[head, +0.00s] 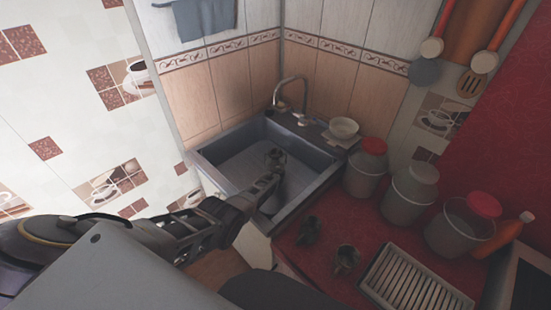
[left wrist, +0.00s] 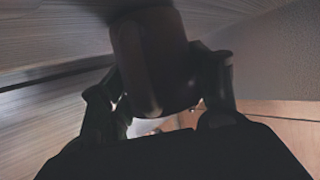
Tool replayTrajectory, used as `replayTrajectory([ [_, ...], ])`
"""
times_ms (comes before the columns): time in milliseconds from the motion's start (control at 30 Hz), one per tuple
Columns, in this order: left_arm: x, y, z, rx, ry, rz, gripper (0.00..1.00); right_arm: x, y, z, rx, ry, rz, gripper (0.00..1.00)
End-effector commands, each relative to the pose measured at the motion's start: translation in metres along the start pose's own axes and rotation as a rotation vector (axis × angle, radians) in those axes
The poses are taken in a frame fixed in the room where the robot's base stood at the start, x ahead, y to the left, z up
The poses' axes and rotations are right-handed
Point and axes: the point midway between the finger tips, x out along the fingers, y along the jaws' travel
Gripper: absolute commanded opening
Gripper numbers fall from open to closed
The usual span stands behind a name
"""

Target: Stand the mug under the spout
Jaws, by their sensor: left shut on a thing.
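My left arm reaches in from the left, and its gripper (head: 274,168) shows in front of the sink basin. In the left wrist view, the left gripper (left wrist: 160,105) is shut on a dark brownish rounded body, the mug (left wrist: 150,60), with a finger on each side. In the head view, the mug is small and dark at the fingertips and hard to make out. The curved metal spout (head: 292,80) rises at the back of the sink, above and beyond the gripper in the picture. Whether the mug touches the basin floor cannot be told.
The grey sink (head: 222,150) has raised rims around the gripper. A pale bowl (head: 343,128) stands at its back right corner.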

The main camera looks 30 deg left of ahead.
Motion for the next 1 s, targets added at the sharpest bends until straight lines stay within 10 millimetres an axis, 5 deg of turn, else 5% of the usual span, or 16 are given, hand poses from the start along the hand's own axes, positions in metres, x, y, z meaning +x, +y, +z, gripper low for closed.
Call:
replayTrajectory([
  [67, 0.001, 0.0, 0.002, 0.0, 0.001, 0.0, 0.29, 0.003, 0.0, 0.0, 0.0, 0.0, 0.0, 0.4],
  [100, 0.001, 0.0, 0.003, 0.001, -0.001, 0.0, 0.64, 0.003, 0.001, 0.0, 0.0, 0.0, 0.001, 0.4],
  [267, 0.001, 0.0, 0.002, 0.001, -0.001, 0.0, 0.84, 0.002, 0.002, 0.001, -0.001, 0.0, 0.002, 0.4],
  [1000, -0.007, 0.0, -0.001, 0.001, -0.001, 0.001, 0.84, -0.008, 0.003, -0.001, 0.0, 0.0, 0.003, 0.4],
])
